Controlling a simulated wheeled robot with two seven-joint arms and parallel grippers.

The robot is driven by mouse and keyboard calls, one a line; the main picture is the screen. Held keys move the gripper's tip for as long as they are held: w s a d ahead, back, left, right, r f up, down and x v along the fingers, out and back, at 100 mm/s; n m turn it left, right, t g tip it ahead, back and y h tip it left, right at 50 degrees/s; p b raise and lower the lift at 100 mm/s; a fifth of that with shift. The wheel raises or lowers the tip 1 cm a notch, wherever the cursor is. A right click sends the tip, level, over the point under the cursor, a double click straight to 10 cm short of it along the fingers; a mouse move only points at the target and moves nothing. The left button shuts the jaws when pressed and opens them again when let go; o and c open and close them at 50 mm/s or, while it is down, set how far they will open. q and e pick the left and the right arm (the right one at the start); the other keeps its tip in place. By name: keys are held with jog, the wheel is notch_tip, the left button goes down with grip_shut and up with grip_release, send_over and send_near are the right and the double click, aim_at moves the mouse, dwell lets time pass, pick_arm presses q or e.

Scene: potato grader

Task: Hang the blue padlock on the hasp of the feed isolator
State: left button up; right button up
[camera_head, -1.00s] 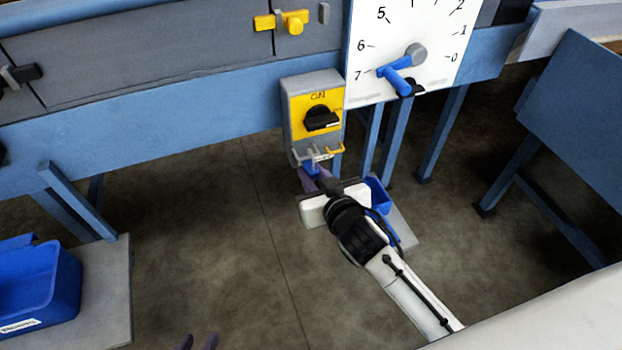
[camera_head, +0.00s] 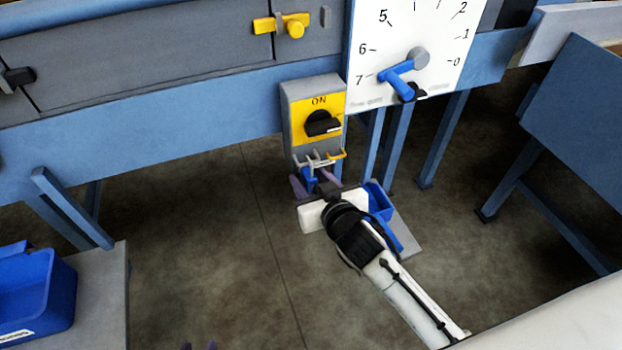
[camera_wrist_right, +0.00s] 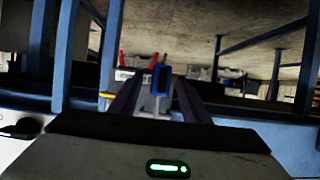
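The feed isolator (camera_head: 287,118) is a grey box with a yellow face, an "ON" mark and a black knob (camera_head: 321,123). Its hasp (camera_head: 316,161) is a row of metal prongs below the face. The blue padlock (camera_head: 308,177) is just under the hasp; in the right wrist view the padlock (camera_wrist_right: 161,78) appears between my fingers, with a grey shackle. Whether the shackle is around a prong is unclear.
A blue bin (camera_head: 378,200) stands behind my right gripper. A dial with a blue lever (camera_head: 398,80) is right of the isolator. Another blue bin (camera_head: 50,295) sits on a grey platform at lower left. Blue frame legs stand around; the floor between is open.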

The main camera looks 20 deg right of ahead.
jog(key=p+v, duration=0.2)
jog(key=v, duration=0.7)
pick_arm(q)
notch_tip(320, 180, up, 7)
jog(key=p, duration=0.8)
jog(key=shift+a+p, duration=0.35)
jog(key=shift+p, duration=0.05)
pick_arm(e)
jog(key=s+f+n+g+y, duration=0.1)
jog(key=s+f, duration=0.3)
jog(key=s, duration=0.4)
jog(key=s+f+g+y, duration=0.1)
jog(key=s+f+g, duration=0.3)
jog(key=s, duration=0.4)
jog(key=shift+s+a+n, duration=0.2)
jog(key=shift+s+n, duration=0.1)
jog(key=shift+n, duration=0.1)
pick_arm(q)
jog(key=shift+s, duration=0.2)
